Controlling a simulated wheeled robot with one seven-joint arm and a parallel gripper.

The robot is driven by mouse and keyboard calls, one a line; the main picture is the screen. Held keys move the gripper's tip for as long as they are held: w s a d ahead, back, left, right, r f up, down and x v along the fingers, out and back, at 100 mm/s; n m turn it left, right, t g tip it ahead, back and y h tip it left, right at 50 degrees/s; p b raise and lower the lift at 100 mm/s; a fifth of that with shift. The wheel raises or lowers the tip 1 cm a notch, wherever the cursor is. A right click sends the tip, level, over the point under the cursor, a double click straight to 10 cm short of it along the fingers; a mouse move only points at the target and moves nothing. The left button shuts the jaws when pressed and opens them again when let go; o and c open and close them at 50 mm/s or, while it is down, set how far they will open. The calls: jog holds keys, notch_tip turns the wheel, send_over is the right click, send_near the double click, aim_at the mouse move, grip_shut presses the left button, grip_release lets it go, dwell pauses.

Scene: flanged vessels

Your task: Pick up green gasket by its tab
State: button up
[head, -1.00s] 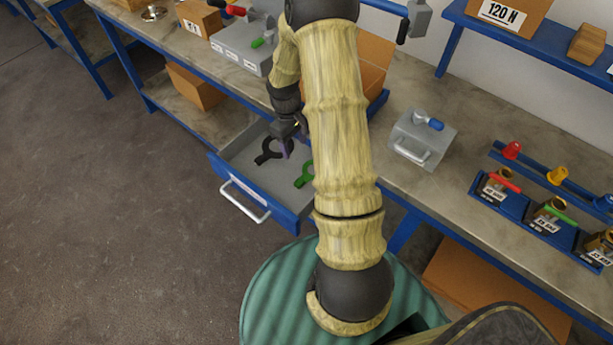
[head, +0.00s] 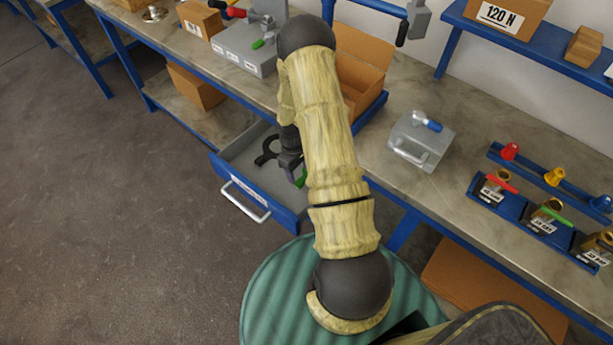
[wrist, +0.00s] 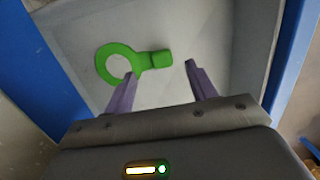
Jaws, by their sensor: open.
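The green gasket (wrist: 120,63) is a flat ring with a short tab (wrist: 161,58) pointing right in the wrist view. It lies flat on the grey floor of the open drawer. In the head view only part of the green gasket (head: 300,178) shows, beside my gripper (head: 290,168); my arm hides the rest. In the wrist view my gripper (wrist: 162,84) is open, its two purple fingers spread and empty. The tab lies just beyond the gap between the fingertips, and the ring is beyond the left fingertip. The gripper appears above the gasket, not touching it.
A black gasket (head: 266,150) lies in the drawer to the left of my gripper. The drawer (head: 255,205) has blue walls close around. A cardboard box (head: 362,62) and a grey clamp block (head: 421,143) stand on the bench (head: 470,115) above.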

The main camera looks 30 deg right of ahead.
aim_at(299, 182)
jog(key=shift+s+f+p, duration=0.1)
jog(key=shift+f+p, duration=0.6)
jog(key=shift+f, duration=1.9)
jog(key=c, duration=0.9)
